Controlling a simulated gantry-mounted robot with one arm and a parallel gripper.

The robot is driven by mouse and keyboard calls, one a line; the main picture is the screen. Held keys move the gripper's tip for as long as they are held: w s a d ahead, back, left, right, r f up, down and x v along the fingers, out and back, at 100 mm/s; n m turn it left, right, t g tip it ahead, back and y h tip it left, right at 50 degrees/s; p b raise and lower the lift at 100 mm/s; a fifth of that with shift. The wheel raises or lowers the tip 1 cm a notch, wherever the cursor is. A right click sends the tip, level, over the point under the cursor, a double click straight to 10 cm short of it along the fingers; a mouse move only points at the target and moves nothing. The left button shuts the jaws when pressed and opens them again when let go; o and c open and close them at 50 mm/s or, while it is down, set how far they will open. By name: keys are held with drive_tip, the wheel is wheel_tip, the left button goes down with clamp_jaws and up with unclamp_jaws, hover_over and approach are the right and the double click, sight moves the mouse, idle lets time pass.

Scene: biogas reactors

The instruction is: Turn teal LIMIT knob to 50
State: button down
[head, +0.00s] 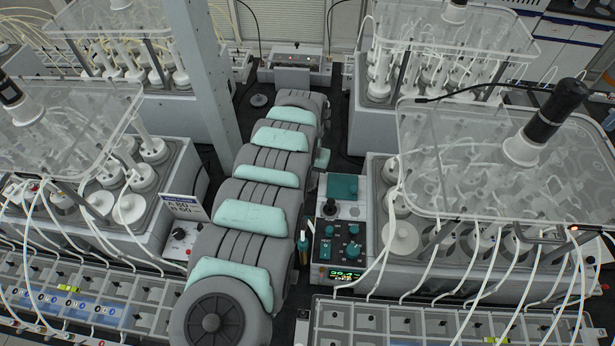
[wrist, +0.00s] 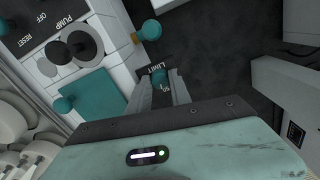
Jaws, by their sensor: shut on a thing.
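In the wrist view the teal LIMIT knob (wrist: 159,75) sits on a dark surface, with the white word LIMIT beside it. My gripper (wrist: 160,84) has its two grey fingers on either side of the knob and is shut on it. Small white marks by the fingers look like a number, perhaps 50. The knob's pointer cannot be made out. In the head view my arm hides the knob and the fingers.
A control panel (head: 340,222) with several teal knobs stands right of my arm. In the wrist view a grey PUMP knob (wrist: 84,42) and a teal square plate (wrist: 90,107) lie left. A card (head: 184,206) reads A 80, B 60. Tube-laden reactors (head: 440,262) crowd both sides.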

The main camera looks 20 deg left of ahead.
drive_tip(key=shift+n, duration=0.9)
drive_tip(key=c, duration=1.5)
unclamp_jaws()
drive_tip(key=shift+o, duration=0.2)
drive_tip(key=shift+r, duration=0.1)
wheel_tip(320, 180, up, 11)
drive_tip(key=shift+f, duration=0.2)
